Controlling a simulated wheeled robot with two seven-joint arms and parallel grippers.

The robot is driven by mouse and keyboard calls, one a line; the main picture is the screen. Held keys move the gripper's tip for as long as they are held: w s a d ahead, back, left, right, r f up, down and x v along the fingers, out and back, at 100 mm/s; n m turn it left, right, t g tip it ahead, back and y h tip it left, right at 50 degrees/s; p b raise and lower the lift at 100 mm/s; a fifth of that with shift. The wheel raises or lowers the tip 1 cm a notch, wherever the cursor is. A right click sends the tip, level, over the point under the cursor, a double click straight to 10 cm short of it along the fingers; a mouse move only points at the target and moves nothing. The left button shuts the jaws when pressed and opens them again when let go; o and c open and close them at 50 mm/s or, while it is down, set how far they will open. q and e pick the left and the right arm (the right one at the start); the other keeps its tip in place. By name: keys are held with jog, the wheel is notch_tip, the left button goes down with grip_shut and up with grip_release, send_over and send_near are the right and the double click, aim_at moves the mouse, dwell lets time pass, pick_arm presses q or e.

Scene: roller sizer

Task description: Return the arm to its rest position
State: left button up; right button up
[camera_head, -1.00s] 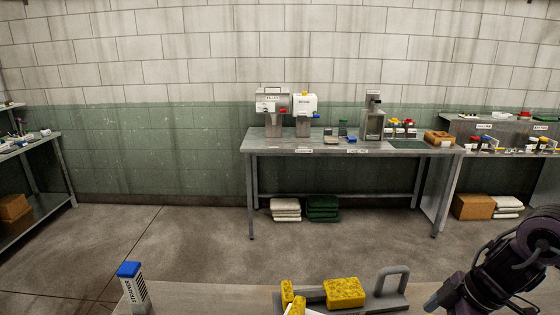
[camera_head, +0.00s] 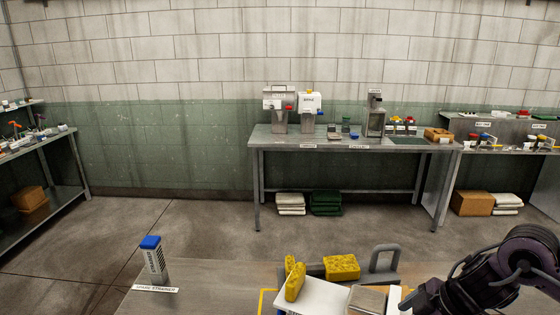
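My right arm comes in from the lower right, dark and jointed. Its gripper end (camera_head: 412,300) is at the bottom edge, beside a grey metal block (camera_head: 367,300) and a white piece. Whether its fingers are open or shut, or touch anything, cannot be told. My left arm and gripper are out of view.
The near table (camera_head: 215,275) holds a blue-capped strainer container (camera_head: 155,262), yellow sponge-like blocks (camera_head: 342,267), a white board (camera_head: 312,297) and a grey handled tray (camera_head: 385,257). A workbench with two dispensers (camera_head: 279,108) stands against the wall. Open floor lies between.

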jog(key=w+a+f+m+t+y, duration=0.15)
jog(key=a+t, duration=0.45)
jog(key=a, duration=1.4)
jog(key=s+d+f+m+g+h, duration=0.3)
jog(key=s+d+f+m, duration=0.25)
jog(key=s+d, duration=0.2)
jog(key=s+d+f+m+g+h, duration=0.25)
jog(key=s+d+f+m, duration=0.3)
jog(key=s, duration=0.35)
notch_tip(320, 180, down, 32)
jog(key=s+g+b, duration=0.1)
jog(key=b, duration=0.4)
pick_arm(q)
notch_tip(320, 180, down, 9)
jog(key=b, duration=0.4)
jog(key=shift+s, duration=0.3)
pick_arm(e)
jog(key=s+d+f, duration=0.2)
jog(key=s+f, duration=0.8)
jog(key=f, duration=0.1)
jog(key=s+d+f+g, duration=0.1)
jog(key=s+f, duration=0.9)
jog(key=f, duration=0.2)
jog(key=shift+d, duration=0.4)
